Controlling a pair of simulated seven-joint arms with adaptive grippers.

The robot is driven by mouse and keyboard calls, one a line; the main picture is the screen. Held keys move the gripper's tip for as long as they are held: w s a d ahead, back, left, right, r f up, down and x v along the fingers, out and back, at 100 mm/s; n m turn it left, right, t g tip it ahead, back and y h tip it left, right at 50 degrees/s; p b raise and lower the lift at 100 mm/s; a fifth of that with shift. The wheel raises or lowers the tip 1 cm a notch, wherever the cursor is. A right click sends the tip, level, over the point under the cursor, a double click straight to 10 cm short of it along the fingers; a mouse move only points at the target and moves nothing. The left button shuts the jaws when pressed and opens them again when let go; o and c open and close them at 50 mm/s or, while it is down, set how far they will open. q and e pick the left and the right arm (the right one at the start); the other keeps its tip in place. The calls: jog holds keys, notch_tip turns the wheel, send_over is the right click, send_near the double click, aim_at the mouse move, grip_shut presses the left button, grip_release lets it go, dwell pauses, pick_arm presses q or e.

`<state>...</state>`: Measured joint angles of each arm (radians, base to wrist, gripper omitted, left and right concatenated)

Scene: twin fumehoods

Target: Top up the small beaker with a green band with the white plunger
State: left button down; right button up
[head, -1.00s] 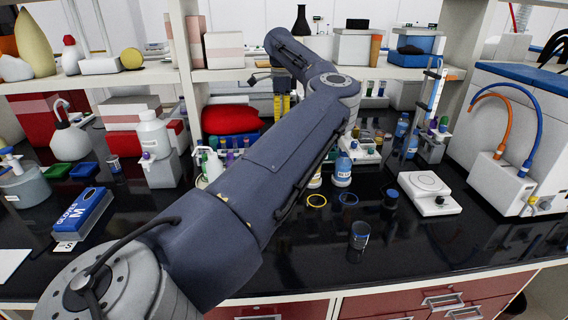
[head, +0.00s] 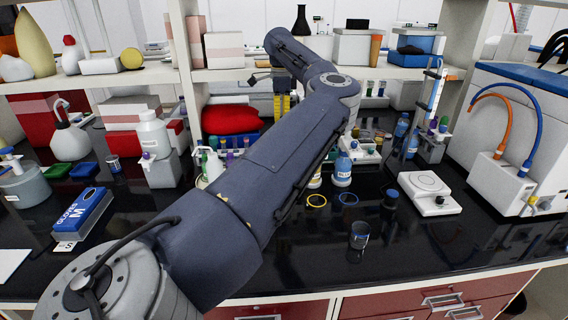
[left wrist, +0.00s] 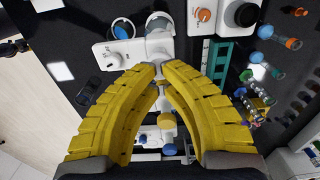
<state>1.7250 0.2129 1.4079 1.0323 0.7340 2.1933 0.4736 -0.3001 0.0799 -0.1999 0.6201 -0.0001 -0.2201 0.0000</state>
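My left arm crosses the head view from lower left to the upper middle. A yellow part (head: 281,104), probably a finger of my left gripper, shows behind it near the back shelf. In the left wrist view my left gripper (left wrist: 158,70) has two yellow fingers, bowed outward, with tips close together. Small white and blue-capped parts show between and behind them; whether the fingers hold anything is unclear. A small clear beaker (head: 359,236) stands on the front bench; its band looks blue. I cannot pick out a green-banded beaker or the white plunger. My right gripper is not in view.
A white flat device (head: 430,190) and a white box with blue and orange hoses (head: 500,180) stand at right. A blue-capped bottle (head: 342,170) stands mid-bench. A blue glove box (head: 82,213) lies at left. Shelves run along the back. The front bench is mostly clear.

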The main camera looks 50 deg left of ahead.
pick_arm(q)
jog(key=shift+f, duration=0.15)
jog(key=shift+f, duration=0.55)
jog(key=shift+f, duration=1.3)
jog(key=shift+r, duration=2.15)
